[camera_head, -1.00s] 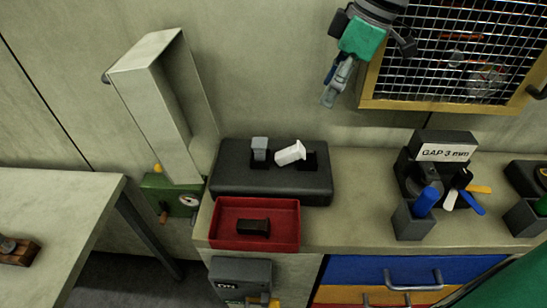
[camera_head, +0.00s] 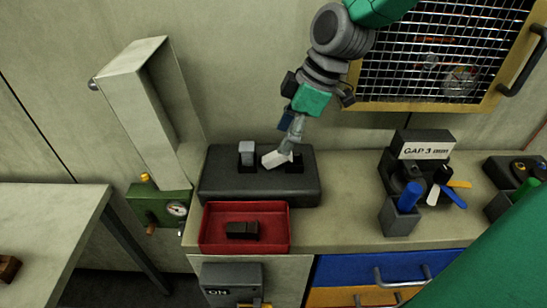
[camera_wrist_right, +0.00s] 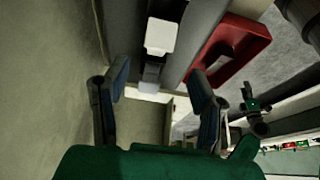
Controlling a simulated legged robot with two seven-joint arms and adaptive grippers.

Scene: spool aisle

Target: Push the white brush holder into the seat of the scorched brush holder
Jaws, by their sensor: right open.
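The white brush holder (camera_head: 275,159) lies tilted on the dark block (camera_head: 225,186), between an upright grey holder (camera_head: 247,148) and an empty black seat (camera_head: 296,164). The dark, scorched brush holder (camera_head: 242,230) lies in the red tray (camera_head: 203,236). My right gripper (camera_head: 292,141) is over the white holder's upper right end, its fingers pointing down; whether they touch it I cannot tell. In the right wrist view my right gripper (camera_wrist_right: 160,75) has its two fingers wide apart, with a white piece (camera_wrist_right: 161,37) beyond the gap. My left gripper is out of view.
The red tray is in front of the block. A green box with a gauge (camera_head: 160,205) and a tall pale panel (camera_head: 140,105) stand left. The gap stand (camera_head: 425,152) and a grey cup (camera_head: 398,217) are right. Clear bench lies between block and cup.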

